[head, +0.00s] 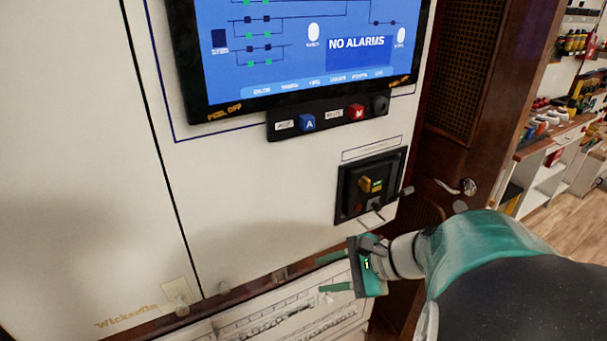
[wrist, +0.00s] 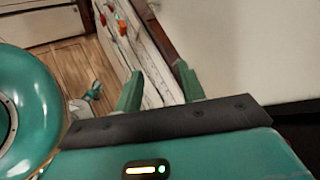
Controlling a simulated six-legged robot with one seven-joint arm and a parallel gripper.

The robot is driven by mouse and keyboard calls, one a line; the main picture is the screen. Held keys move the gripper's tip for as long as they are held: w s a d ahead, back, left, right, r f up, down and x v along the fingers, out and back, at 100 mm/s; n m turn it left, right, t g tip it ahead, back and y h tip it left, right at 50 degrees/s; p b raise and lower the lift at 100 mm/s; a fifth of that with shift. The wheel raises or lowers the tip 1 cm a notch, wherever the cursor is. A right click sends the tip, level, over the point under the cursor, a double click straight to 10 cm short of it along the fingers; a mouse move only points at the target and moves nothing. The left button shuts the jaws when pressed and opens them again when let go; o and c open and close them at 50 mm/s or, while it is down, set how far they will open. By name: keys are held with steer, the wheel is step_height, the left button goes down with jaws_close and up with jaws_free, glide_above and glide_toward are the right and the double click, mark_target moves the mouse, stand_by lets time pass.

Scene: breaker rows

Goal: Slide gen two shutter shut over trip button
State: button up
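A black breaker unit (head: 370,187) is set in the white panel right of centre in the head view. It has a yellow handle and a small reddish spot low on its left, which may be a button. No label reading gen two is legible, and I cannot make out a shutter or its position. My gripper (head: 323,274) is below this unit, pointing left, apart from it. In the wrist view my gripper (wrist: 159,68) shows two green fingers spread apart with nothing between them. The breaker unit cannot be made out in the wrist view.
A blue screen (head: 300,45) reading NO ALARMS is above, with a black strip of blue and red buttons (head: 330,117) under it. A white drawn-on lower panel (head: 255,325) lies below a brown ledge. A wooden door frame (head: 490,110) and shelves are at right.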

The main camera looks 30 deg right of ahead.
steer(key=d+m+t+h, duration=0.2)
steer(key=d+m+t, duration=0.6)
steer(key=d, duration=0.5)
steer(key=m+t+h, duration=0.2)
steer(key=m+h, duration=0.3)
steer(key=m, duration=0.1)
glide_toward(380, 209)
steer(key=w, duration=0.8)
steer(key=shift+w+a, duration=0.4)
jaws_close()
